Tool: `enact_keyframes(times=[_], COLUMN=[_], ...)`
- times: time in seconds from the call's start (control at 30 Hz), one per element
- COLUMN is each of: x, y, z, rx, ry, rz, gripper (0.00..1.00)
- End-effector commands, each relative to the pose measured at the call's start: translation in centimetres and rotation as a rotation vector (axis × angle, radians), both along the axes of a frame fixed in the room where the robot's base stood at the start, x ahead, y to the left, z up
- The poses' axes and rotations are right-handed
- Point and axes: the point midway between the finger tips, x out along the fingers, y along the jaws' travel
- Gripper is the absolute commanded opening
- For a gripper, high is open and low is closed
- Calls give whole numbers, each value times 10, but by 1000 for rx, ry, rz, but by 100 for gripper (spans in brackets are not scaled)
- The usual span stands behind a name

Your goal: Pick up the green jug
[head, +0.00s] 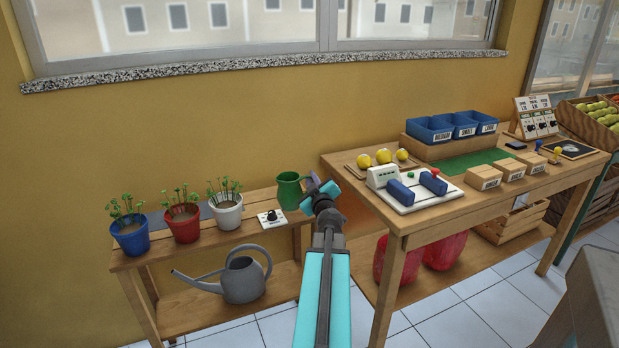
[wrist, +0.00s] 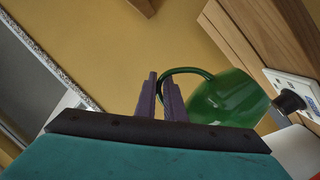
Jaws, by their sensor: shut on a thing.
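The green jug (head: 289,190) is at the right end of the low wooden bench in the head view, upright, just left of my gripper (head: 313,180). In the wrist view the jug (wrist: 232,98) lies right of the purple fingers, with its handle toward them. My gripper (wrist: 165,98) is shut on the jug's handle, which passes between the fingers. I cannot tell whether the jug's base touches the bench. My arm hides part of the bench's right end.
The bench (head: 245,232) also holds a white switch plate with a black knob (head: 271,217), beside the jug, and white (head: 227,212), red (head: 182,223) and blue (head: 130,236) plant pots. A grey watering can (head: 243,280) stands on the shelf below. A taller table (head: 411,235) stands close on the right.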

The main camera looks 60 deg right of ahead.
Motion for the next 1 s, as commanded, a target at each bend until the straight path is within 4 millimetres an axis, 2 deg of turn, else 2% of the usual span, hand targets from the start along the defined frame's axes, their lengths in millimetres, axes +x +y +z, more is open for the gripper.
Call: enact_keyframes(times=[0.3, 1.0], x=[-7, -9], y=[7, 8], z=[2, 2], rx=[1, 1], ry=[-2, -2], rz=[1, 1], gripper=[0, 0])
